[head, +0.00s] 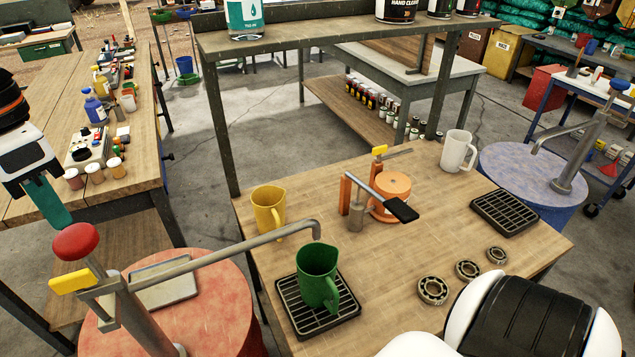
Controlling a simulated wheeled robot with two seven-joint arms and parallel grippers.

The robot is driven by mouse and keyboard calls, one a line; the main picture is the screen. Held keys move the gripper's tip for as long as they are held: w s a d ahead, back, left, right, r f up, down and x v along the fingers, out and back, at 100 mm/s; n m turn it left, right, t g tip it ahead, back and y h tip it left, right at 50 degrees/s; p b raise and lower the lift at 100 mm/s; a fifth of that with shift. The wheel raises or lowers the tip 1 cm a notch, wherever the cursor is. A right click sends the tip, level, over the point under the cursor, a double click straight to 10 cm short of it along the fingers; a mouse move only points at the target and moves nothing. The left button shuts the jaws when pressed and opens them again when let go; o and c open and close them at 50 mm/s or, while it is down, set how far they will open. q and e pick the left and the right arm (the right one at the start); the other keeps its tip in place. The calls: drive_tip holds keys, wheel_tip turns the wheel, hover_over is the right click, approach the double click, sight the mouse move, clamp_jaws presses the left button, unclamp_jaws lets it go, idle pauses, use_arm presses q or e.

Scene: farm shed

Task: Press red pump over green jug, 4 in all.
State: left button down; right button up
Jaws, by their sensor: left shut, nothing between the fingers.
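The red pump stands on a red drum (208,305) at lower left. Its round red knob (76,241) tops the pump post, with a yellow tab (70,282) below. The pump's grey spout (235,251) reaches right, and its tip ends above the green jug (317,275). The jug stands upright on a black drip grate (291,298); its contents cannot be made out. My left gripper (58,220) is shut and empty, its teal fingers pointing down just behind and above the red knob. Whether they touch it I cannot tell. My right gripper is out of view.
A yellow jug (268,211), an orange clamp-like device (393,186) and a white jug (458,151) stand on the bench (420,255). A blue drum (530,180) with another pump is at right. Several bearing rings (433,290) lie near the bench's front.

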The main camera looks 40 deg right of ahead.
use_arm(q)
wheel_tip(320, 180, up, 6)
drive_tip(key=p, duration=0.4)
idle(0.4)
